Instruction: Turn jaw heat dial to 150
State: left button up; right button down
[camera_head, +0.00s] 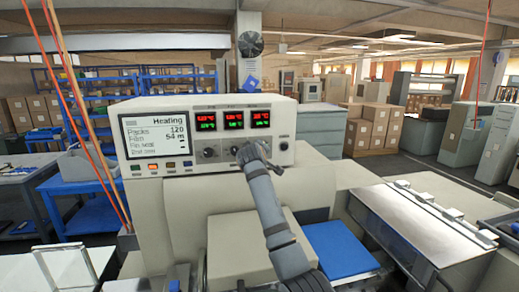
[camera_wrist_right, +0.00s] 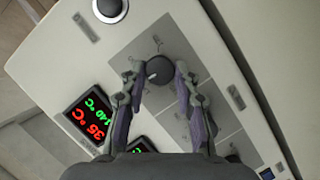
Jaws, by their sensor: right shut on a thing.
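The control panel (camera_head: 215,137) of the wrapper faces me, with three red-and-green displays above a row of dark dials. The rightmost display (camera_head: 261,118) also shows in the right wrist view (camera_wrist_right: 89,115), reading 35 °C in red and 140 °C in green. My right gripper (camera_head: 251,152) is at the rightmost dial and hides it in the head view. In the right wrist view, its fingers (camera_wrist_right: 160,72) are shut on the sides of this black dial (camera_wrist_right: 159,68). The dial labels are too small to read. My left gripper is not in view.
Two other dials (camera_head: 209,153) sit left of the held one. A round black knob (camera_head: 284,146) is at the panel's right end. A screen (camera_head: 155,133) reading "Heating" is on the left. Red cables (camera_head: 75,110) hang at the left.

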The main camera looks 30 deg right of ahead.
jog(key=shift+s+d+f+m+y+p, duration=0.1)
jog(key=shift+m+y+p, duration=0.1)
jog(key=shift+m+y, duration=0.7)
jog(key=shift+w+d+f+m+y+p, duration=0.15)
jog(key=shift+m+y, duration=0.35)
jog(key=shift+m, duration=0.65)
jog(key=shift+s+d+r+m+y+p, duration=0.1)
jog(key=shift+s+m+y+p, duration=0.1)
jog(key=shift+m+y, duration=0.7)
jog(key=shift+f+m, duration=0.1)
jog(key=shift+m, duration=0.15)
jog(key=c, duration=1)
grip_release()
jog(key=shift+r, duration=0.25)
jog(key=v, duration=1.2)
